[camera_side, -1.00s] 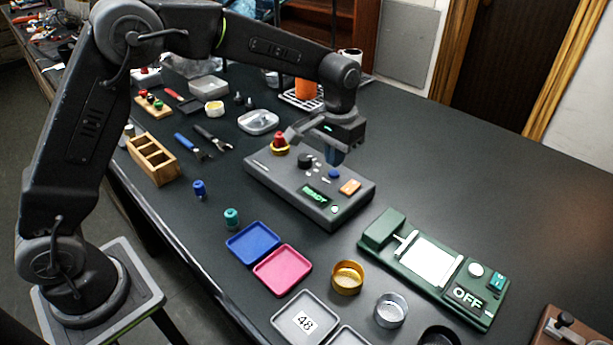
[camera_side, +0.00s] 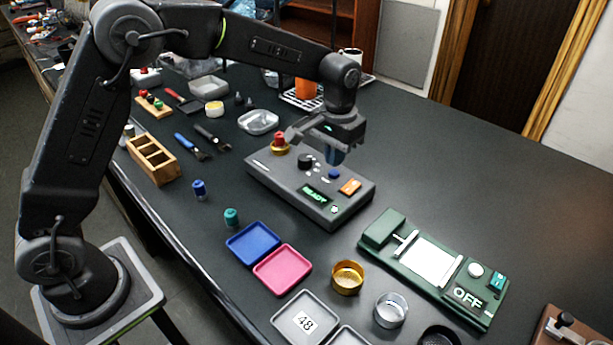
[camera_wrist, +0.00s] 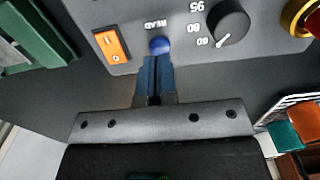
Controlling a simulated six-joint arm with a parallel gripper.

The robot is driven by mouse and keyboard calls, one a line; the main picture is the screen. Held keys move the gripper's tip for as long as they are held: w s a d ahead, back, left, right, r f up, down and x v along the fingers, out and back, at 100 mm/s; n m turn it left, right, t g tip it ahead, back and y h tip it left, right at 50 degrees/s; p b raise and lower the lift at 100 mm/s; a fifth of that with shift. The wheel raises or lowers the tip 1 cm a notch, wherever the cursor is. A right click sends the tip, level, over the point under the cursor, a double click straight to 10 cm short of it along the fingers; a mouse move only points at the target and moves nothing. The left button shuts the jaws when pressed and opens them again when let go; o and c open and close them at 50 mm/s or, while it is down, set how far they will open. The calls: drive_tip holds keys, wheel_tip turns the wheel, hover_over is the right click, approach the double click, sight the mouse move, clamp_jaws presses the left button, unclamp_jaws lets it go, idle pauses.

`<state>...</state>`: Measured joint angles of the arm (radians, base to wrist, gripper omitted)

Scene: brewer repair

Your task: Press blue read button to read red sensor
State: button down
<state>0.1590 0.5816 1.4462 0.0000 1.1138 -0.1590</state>
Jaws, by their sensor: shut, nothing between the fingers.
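The grey reader box (camera_side: 290,193) stands on the dark bench, its display showing a green "READY" (camera_side: 313,193). The blue read button (camera_side: 334,174) is on its top, beside the orange switch (camera_side: 350,187); in the wrist view the button (camera_wrist: 159,45) sits under the label "READ". The red sensor (camera_side: 279,139) stands upright in a gold ring at the box's far left corner. My gripper (camera_side: 334,158) is shut and empty, pointing down above the button. In the wrist view its blue fingertips (camera_wrist: 156,62) appear right at the button's edge; contact cannot be told.
A black knob (camera_side: 305,160) stands on the box near the gripper. A green device reading "OFF" (camera_side: 468,297) lies at right. Blue (camera_side: 253,243) and pink (camera_side: 283,270) trays lie in front. A wooden holder (camera_side: 152,160) is at left. The bench at back right is clear.

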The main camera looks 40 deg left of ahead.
drive_tip(key=shift+f, duration=0.45)
idle(0.5)
drive_tip(key=shift+f, duration=0.35)
drive_tip(key=shift+f, duration=0.55)
drive_tip(key=shift+r, duration=2.25)
drive_tip(key=shift+r, duration=0.1)
wheel_tip(320, 180, up, 6)
drive_tip(key=shift+f, duration=0.1)
